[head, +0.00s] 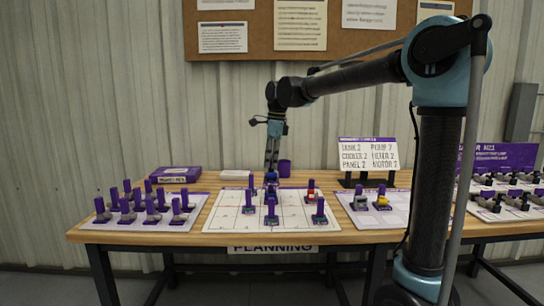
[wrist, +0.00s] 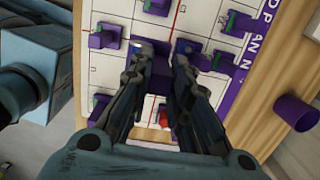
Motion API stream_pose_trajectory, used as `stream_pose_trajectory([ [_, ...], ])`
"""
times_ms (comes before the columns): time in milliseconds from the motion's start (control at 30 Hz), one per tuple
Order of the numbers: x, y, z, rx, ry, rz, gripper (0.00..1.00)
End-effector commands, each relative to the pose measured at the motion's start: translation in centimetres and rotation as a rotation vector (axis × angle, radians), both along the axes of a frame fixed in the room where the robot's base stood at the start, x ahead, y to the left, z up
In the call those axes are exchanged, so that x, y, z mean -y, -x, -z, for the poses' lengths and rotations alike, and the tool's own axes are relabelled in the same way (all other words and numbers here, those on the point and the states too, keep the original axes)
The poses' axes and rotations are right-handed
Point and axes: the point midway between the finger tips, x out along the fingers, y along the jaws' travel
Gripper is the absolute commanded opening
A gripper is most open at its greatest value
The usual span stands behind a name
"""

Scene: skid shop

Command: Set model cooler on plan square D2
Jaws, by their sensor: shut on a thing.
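My gripper (head: 271,166) reaches down over the back middle of the white planning board (head: 230,220). It is shut on a small purple-and-blue model (head: 271,178), at or just above the board. The fingers mostly hide this model, so I cannot confirm that it is the cooler, or whether it touches the board. In the wrist view my gripper (wrist: 163,65) is over the grid, with dark purple between the fingers. Grid labels are too small to identify D2.
Several purple-topped models stand on the board, including one in front of the gripper (head: 271,212) and one at right (head: 320,212). A left tray (head: 120,225) holds several models; a right tray (head: 400,213) holds two.

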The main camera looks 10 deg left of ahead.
Motion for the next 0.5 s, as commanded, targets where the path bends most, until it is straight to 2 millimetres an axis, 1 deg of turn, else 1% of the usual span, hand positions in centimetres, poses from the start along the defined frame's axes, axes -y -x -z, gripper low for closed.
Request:
stream_pose_trajectory([
  [100,0.01,0.00,0.66,0.000,0.000,0.000,0.00],
  [200,0.01,0.01,0.91,0.000,0.000,0.000,0.00],
  [500,0.01,0.01,0.99,0.000,0.000,0.000,0.00],
])
